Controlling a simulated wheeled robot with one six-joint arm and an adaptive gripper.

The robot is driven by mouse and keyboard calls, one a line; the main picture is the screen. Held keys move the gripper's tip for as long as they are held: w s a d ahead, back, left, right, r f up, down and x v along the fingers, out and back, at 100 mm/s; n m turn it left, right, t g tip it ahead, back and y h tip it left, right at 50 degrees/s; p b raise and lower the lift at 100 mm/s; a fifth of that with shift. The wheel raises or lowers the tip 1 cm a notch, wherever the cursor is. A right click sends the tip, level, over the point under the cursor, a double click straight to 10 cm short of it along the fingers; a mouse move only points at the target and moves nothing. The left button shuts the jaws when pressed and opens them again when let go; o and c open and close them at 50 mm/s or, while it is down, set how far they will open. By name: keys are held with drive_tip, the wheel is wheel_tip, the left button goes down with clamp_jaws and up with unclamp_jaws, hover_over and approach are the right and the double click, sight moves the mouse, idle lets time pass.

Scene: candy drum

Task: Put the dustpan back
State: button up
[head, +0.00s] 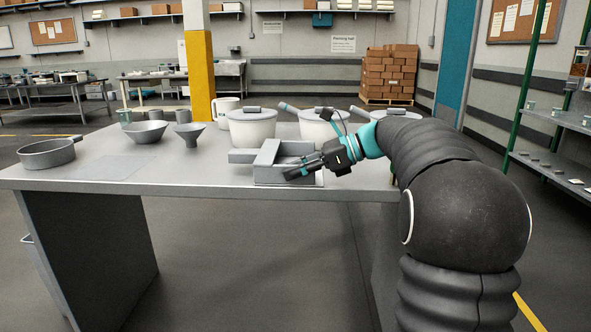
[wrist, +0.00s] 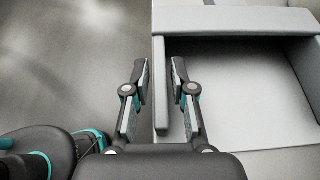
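A grey, shallow, box-like thing with raised walls, which looks like the dustpan (head: 268,153), lies on the table (head: 215,178) near its front edge. A grey block sticks out at its left, perhaps its handle. In the wrist view the dustpan (wrist: 235,48) fills the right side, with one wall along the table edge. My gripper (head: 296,173) is at the dustpan's front. In the wrist view my gripper (wrist: 161,78) is open, one finger on each side of that wall, with gaps showing. Part of the dustpan is hidden behind my gripper in the head view.
A funnel (head: 189,134), a bowl (head: 146,132) and a round pan (head: 47,153) stand to the left. The table's front middle-left is clear. A green-framed shelf (head: 553,160) stands right.

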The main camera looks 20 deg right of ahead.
drive_tip(key=shift+r, duration=0.1)
drive_tip(key=p+v, duration=0.1)
drive_tip(key=v, duration=1.1)
drive_tip(key=s+a+f+n+g+h, duration=0.1)
drive_tip(key=s+a+f+n+h, duration=0.55)
drive_tip(key=s+a, duration=0.5)
drive_tip(key=s+a+f+n+t+h, duration=0.1)
drive_tip(key=s+f+n+h, duration=0.5)
drive_tip(key=s+f+n, duration=0.8)
drive_tip(key=shift+s+f+n+t, duration=0.15)
drive_tip(key=shift+s+n+t, duration=0.5)
drive_tip(key=shift+s, duration=0.75)
drive_tip(key=shift+a, duration=0.1)
